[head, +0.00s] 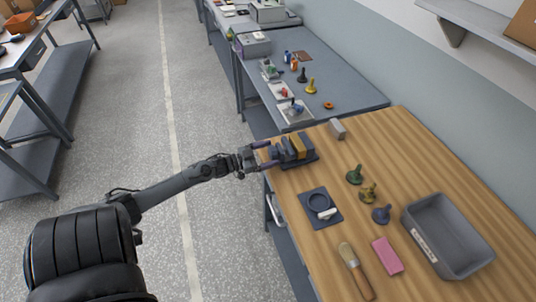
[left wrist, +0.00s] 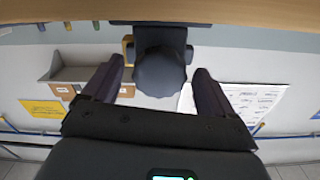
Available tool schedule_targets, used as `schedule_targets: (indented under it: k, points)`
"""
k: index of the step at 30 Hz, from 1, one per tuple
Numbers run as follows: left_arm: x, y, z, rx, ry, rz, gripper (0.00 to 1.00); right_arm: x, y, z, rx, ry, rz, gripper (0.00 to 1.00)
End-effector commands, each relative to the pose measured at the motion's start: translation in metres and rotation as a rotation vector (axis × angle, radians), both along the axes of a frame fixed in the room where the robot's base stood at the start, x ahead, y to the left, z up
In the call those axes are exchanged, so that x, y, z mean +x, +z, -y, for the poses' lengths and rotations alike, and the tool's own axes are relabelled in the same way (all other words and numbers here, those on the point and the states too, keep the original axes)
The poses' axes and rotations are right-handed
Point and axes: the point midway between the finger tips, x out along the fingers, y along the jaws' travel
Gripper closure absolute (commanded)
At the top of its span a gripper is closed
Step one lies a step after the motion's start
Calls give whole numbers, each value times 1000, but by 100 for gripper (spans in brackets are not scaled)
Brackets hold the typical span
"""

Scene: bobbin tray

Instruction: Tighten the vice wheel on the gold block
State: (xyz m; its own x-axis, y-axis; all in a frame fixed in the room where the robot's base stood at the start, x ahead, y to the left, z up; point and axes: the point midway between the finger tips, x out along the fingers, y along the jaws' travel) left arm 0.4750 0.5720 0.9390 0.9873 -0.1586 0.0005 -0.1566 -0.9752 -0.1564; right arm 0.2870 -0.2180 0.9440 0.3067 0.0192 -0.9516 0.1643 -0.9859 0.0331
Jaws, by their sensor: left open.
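The dark vice (head: 311,160) sits at the left edge of the wooden table with the gold block (head: 297,145) between its jaws. The vice wheel (left wrist: 160,76) shows in the left wrist view as a dark, scalloped round knob; a bit of the gold block (left wrist: 128,48) shows beside it. My left gripper (head: 264,155) is at the table's left edge, by the vice's wheel side. In the left wrist view its open fingers (left wrist: 158,82) stand on either side of the wheel, with gaps visible at both sides. My right gripper is not in view.
On the wooden table (head: 400,160) are a grey block (head: 338,128), several bobbin-like pieces (head: 355,174), a dark mat with a ring (head: 320,206), a brush (head: 353,268), a pink block (head: 387,255) and a grey bin (head: 445,235). A grey-blue table (head: 345,85) stands behind.

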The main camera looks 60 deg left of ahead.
Motion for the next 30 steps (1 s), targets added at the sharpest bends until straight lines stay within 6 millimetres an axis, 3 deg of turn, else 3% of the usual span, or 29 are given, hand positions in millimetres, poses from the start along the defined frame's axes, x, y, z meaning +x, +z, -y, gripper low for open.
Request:
schedule_targets:
  k: [8, 20, 30]
  points:
    - [1, 0, 0, 0, -1, -1, 14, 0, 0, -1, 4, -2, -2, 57]
    - [1, 0, 0, 0, -1, 0, 70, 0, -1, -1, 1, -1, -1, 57]
    - [1, 0, 1, 53, -2, 8, 70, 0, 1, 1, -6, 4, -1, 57]
